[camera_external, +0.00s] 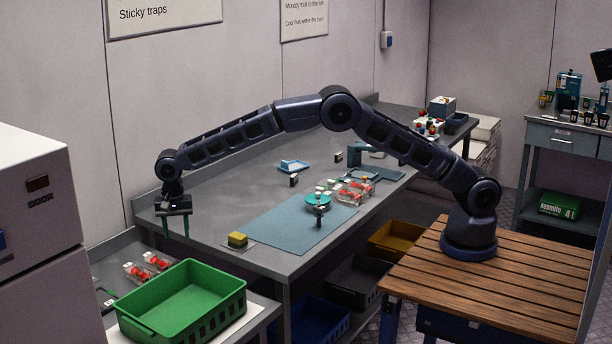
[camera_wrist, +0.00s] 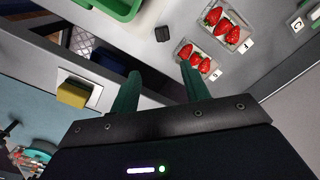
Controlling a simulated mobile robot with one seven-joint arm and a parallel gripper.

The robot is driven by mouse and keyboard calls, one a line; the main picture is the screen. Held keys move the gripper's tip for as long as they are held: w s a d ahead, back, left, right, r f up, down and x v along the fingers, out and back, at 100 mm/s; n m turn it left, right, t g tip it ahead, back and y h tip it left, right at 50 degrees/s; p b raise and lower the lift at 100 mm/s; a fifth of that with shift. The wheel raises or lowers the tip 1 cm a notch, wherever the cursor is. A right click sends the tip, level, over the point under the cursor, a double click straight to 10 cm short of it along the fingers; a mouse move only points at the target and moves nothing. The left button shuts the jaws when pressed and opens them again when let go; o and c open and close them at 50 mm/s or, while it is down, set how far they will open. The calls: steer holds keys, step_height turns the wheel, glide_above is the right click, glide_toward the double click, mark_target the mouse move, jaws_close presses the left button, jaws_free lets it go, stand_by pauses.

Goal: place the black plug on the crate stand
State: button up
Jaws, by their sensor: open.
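The black plug (camera_wrist: 162,33) is a small dark block. In the wrist view it lies on a pale grey surface, between the green crate (camera_wrist: 122,6) and the strawberry packs. In the external view the green crate (camera_external: 185,300) sits on the light stand top (camera_external: 258,315); I cannot make out the plug there. My gripper (camera_external: 177,232) hangs fingers down above the left end of the bench. Its green fingers (camera_wrist: 160,68) are apart with nothing between them, and the plug shows beyond the fingertips.
Strawberry packs (camera_wrist: 221,24) lie beside the plug, by letter labels. A yellow sponge (camera_external: 237,239) is near the bench's front edge. A blue bin (camera_external: 322,318) stands below the bench.

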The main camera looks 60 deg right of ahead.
steer(key=s+d+r+n+t, duration=0.1)
steer(key=s+d+r+n, duration=0.1)
steer(key=d+r, duration=1.75)
steer(key=s+d+r+n, duration=0.1)
steer(key=s+d+r, duration=0.25)
steer(key=d, duration=0.25)
steer(key=s+d+r+t+y, duration=0.1)
steer(key=s+d+r, duration=0.25)
steer(key=d, duration=0.35)
steer(key=s+d+r+n, duration=0.1)
steer(key=s+d+r, duration=0.25)
steer(key=d, duration=0.25)
steer(key=s+d+r+n+t, duration=0.1)
steer(key=s+d+r+n, duration=0.15)
steer(key=s+d, duration=1.3)
steer(key=s+d+f+n, duration=0.1)
steer(key=s+d+f, duration=0.2)
steer(key=s, duration=0.7)
steer(key=s+d+f+n+t+h, duration=0.1)
steer(key=s+d+f, duration=0.3)
steer(key=s, duration=0.6)
steer(key=shift+d+f+t, duration=0.15)
steer(key=shift+f+t, duration=0.15)
